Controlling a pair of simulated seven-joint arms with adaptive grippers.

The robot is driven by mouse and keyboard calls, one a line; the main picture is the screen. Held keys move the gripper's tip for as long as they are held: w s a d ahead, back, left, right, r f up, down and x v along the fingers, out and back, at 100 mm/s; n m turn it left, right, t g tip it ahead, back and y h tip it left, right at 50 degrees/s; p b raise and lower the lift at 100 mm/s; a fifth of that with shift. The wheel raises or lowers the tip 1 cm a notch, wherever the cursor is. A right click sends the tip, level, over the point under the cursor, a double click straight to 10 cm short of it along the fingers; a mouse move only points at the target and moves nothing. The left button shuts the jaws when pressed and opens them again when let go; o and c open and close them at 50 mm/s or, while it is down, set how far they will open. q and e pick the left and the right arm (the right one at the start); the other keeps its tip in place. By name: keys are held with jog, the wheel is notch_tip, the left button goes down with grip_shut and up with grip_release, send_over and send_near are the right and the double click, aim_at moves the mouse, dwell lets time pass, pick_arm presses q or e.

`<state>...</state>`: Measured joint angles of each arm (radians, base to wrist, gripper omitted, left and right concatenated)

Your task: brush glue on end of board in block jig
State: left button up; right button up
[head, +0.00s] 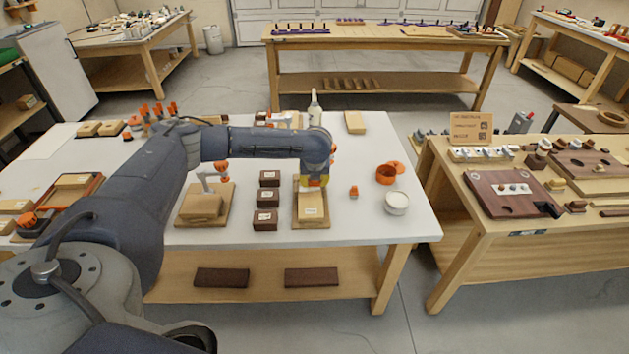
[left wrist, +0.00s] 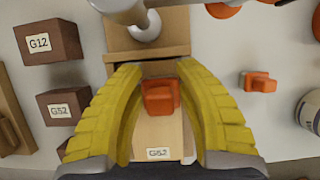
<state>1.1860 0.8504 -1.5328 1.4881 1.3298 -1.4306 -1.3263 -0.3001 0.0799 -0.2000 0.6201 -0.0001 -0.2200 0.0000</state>
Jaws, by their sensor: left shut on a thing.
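My left gripper (head: 315,182) points down over the block jig (head: 298,218) on the white table. In the left wrist view, its yellow fingers (left wrist: 160,72) close around an orange piece (left wrist: 160,98), which looks like a brush handle; its bristles are hidden. Below it lies a pale board (left wrist: 172,130) in the jig, with a label reading about G52. The board (head: 311,208) also shows in the head view. I cannot tell whether the held piece touches the board. A white-topped glue pot (head: 397,198) stands to the right. My right gripper is not in view.
Dark brown labelled blocks (head: 266,198) stand in a column left of the jig. A small orange part (head: 354,191) and an orange cup (head: 386,174) are to the right. A second jig (head: 203,207) is farther left.

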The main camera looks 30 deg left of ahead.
pick_arm(q)
jog(key=shift+s+a, duration=0.5)
jog(key=shift+a, duration=0.2)
jog(key=shift+s+a, duration=0.45)
jog(key=shift+a, duration=0.2)
jog(key=shift+w+d, duration=0.1)
jog(key=shift+d, duration=0.05)
jog(key=shift+w+d, duration=0.45)
jog(key=shift+d, duration=0.2)
jog(key=shift+w+d, duration=0.1)
jog(key=shift+w+d, duration=0.35)
jog(key=shift+d, duration=0.2)
jog(key=shift+f, duration=0.1)
